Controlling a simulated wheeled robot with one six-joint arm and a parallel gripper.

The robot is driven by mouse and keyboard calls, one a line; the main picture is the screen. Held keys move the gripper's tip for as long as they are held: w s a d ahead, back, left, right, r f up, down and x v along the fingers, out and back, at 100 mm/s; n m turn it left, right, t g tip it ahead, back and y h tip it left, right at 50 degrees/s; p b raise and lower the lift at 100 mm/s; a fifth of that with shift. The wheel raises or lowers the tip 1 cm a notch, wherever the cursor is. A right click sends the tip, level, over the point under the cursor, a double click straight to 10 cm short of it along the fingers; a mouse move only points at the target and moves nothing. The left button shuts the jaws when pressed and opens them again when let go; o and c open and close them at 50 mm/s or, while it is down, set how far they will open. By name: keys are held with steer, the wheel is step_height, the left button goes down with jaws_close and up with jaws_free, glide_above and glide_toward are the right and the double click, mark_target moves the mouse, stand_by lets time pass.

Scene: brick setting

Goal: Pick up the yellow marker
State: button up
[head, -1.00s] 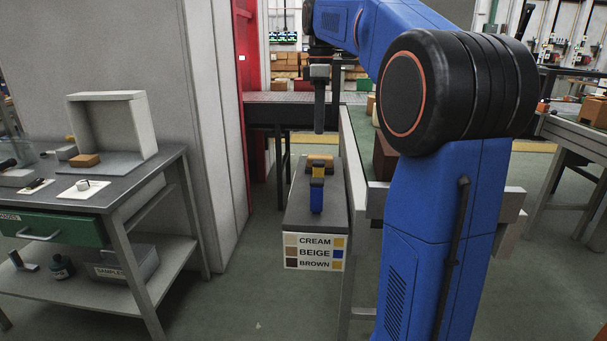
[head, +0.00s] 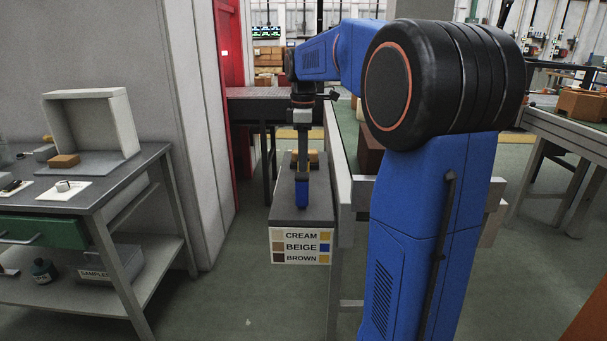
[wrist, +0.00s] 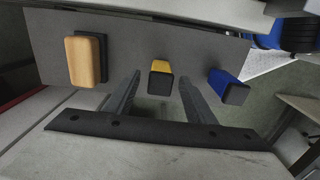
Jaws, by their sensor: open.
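The yellow marker (wrist: 161,66) has a yellow body and a dark end, and stands on a grey shelf top (wrist: 50,32) in the wrist view. A blue marker (wrist: 222,80) is to its right and a tan block with a dark base (wrist: 82,60) to its left. My gripper (wrist: 160,80) is open, one finger on each side of the yellow marker's outline, with gaps on both sides. In the head view my gripper (head: 303,172) points down over the shelf, just behind the blue marker (head: 302,197). It hides most or all of the yellow marker there.
A sign (head: 301,246) reading CREAM, BEIGE, BROWN hangs on the shelf's front. A conveyor side (head: 340,165) runs close along the shelf's right. A workbench (head: 110,190) with an open box stands left, beyond clear floor.

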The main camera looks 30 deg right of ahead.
steer(key=shift+f, duration=2.35)
steer(key=shift+c, duration=0.6)
steer(key=c, duration=1)
steer(key=shift+c, duration=0.2)
step_height(320, 180, up, 10)
steer(key=shift+r, duration=0.1)
